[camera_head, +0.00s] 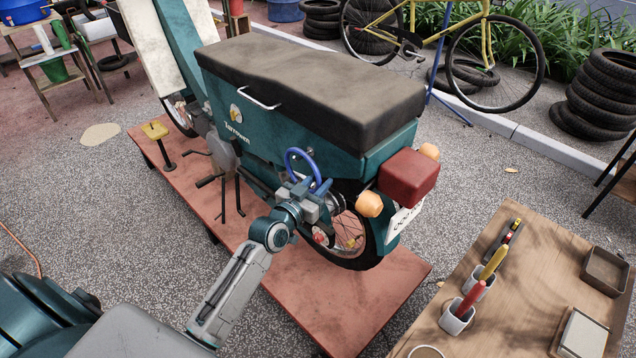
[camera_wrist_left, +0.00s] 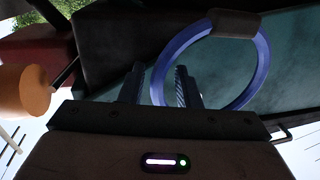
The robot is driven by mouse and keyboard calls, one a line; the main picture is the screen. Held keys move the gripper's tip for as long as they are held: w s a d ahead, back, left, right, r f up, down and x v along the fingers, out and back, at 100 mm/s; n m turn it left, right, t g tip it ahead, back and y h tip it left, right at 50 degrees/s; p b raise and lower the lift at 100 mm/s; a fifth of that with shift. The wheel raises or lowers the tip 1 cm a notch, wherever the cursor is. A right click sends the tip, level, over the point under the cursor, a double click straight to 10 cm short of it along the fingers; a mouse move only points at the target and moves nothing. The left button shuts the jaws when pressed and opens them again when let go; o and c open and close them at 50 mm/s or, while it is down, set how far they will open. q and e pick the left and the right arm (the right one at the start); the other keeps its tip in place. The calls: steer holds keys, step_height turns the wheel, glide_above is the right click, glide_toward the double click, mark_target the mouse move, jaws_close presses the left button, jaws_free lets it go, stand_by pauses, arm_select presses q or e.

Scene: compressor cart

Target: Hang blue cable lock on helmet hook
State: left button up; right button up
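The blue cable lock (camera_head: 289,165) is a blue ring standing upright at the rear flank of the teal scooter. In the left wrist view the ring (camera_wrist_left: 262,75) has a dark block at its top. My left gripper (camera_head: 310,187) is at the ring's lower part. Its fingers (camera_wrist_left: 160,88) are close together, with the blue strand between them, and they appear shut on it. A small fitting (camera_head: 310,152) on the scooter's flank by the ring may be the helmet hook. I cannot tell whether the ring touches it. My right gripper is not in view.
The scooter (camera_head: 255,135) stands on a red platform (camera_head: 360,305). Its red tail light (camera_head: 408,177) and orange indicator (camera_head: 369,204) are close to my left gripper. A wooden table (camera_head: 540,268) with cups and trays is at the lower right.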

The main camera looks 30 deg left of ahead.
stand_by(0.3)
arm_select(q)
steer(key=shift+s, duration=0.15)
steer(key=shift+s+f, duration=0.1)
steer(key=shift+s, duration=0.2)
steer(key=s+a+p, duration=0.1)
steer(key=s, duration=0.9)
steer(key=shift+a, duration=0.2)
